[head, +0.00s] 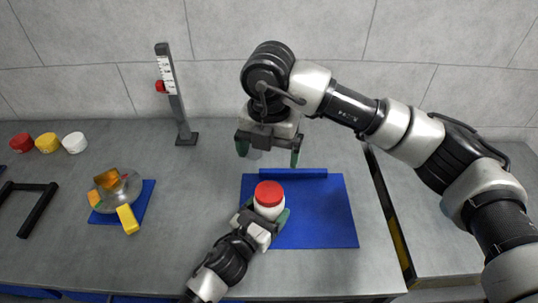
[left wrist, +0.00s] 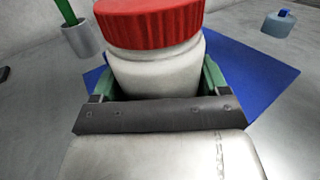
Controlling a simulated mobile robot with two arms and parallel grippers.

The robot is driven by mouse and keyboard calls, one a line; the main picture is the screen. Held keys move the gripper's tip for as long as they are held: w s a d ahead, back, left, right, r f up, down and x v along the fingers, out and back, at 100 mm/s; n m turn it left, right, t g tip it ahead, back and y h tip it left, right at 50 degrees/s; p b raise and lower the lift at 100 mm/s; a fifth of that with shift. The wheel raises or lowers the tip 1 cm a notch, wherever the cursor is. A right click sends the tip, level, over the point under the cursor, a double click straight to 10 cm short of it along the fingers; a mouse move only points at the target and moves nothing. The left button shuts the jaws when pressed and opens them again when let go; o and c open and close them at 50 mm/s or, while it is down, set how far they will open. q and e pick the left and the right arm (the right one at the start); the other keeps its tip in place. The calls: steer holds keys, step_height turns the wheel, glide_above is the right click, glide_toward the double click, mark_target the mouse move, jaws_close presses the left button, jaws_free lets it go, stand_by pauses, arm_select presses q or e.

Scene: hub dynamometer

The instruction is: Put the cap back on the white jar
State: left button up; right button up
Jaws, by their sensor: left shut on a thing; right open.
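The white jar (head: 268,209) stands upright at the left part of the blue mat (head: 325,215). A ribbed red cap (head: 269,189) sits level on its top, with no clear gap between them; I cannot tell whether it is screwed tight. The jar (left wrist: 155,72) and cap (left wrist: 150,20) fill the middle of the left wrist view. My left gripper (head: 268,218) is shut around the jar's body below the cap, one green finger on each side. My right gripper (head: 268,155) is open and empty, above and behind the jar, fingers pointing down.
At left are a metal bowl (head: 122,190) with yellow and orange pieces, red, yellow and white lids (head: 75,142), and a black frame (head: 32,207). A scale post (head: 177,95) stands behind. A blue bar (head: 293,173) lies along the mat's back edge. The mat's right side is clear.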

arm_select(q)
steer(key=o, duration=1.7)
steer(key=b+v, duration=0.2)
steer(key=v, duration=0.8)
steer(key=shift+w+f, duration=0.1)
steer(key=shift+f, duration=0.05)
steer(key=shift+s+a, duration=0.25)
steer(key=shift+s, duration=0.15)
